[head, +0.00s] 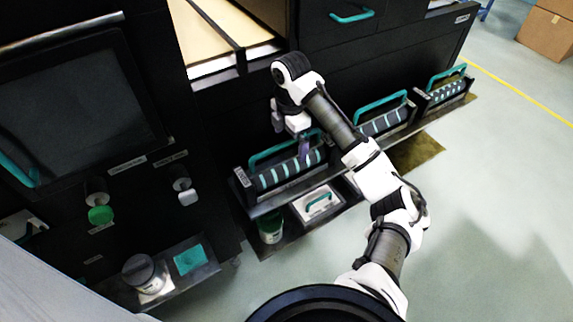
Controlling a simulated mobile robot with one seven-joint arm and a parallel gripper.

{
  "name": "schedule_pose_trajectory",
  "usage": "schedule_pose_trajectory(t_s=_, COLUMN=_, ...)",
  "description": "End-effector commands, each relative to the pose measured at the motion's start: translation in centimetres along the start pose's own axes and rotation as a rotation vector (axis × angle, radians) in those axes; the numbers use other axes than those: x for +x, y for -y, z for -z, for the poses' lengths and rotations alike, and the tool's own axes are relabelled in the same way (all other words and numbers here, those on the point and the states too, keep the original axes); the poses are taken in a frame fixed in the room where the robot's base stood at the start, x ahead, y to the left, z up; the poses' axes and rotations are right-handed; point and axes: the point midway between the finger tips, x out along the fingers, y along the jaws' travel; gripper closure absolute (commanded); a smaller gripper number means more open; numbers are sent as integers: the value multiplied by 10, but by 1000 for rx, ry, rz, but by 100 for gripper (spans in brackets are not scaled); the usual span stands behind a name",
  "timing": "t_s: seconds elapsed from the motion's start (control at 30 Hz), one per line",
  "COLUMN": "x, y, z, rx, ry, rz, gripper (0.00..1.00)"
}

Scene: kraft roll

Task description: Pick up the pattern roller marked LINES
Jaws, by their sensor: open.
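Three dark pattern rollers with pale markings lie in black holders with teal handles along a shelf. The left roller (290,169) has pale bands across it. The middle roller (384,122) has slanting pale marks, and the right roller (447,91) has closely spaced pale marks. The small tags on the holders are too small to read, so I cannot tell which one says LINES. My gripper (304,150) is open and points down over the right part of the left roller, close to its teal handle (270,151). It hides part of that roller; I cannot tell whether it touches.
Below the shelf (262,208) are a white box with a teal handle (318,203) and a green-and-white can (270,230). A dark panel with a screen (75,105) stands left. A lower ledge holds a jar (146,273) and teal pad (189,260).

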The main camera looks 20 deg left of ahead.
Motion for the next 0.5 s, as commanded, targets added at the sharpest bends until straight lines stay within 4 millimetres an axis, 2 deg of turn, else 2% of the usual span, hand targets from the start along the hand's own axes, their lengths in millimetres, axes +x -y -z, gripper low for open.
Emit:
schedule_pose_trajectory(t_s=0.2, x=27, y=4, z=15, rx=-2, ry=-6, rz=2, gripper=0)
schedule_pose_trajectory(t_s=0.3, x=41, y=4, z=14, rx=-1, ry=-5, rz=1, gripper=0)
schedule_pose_trajectory(t_s=0.5, x=48, y=3, z=13, rx=-1, ry=-2, rz=1, gripper=0)
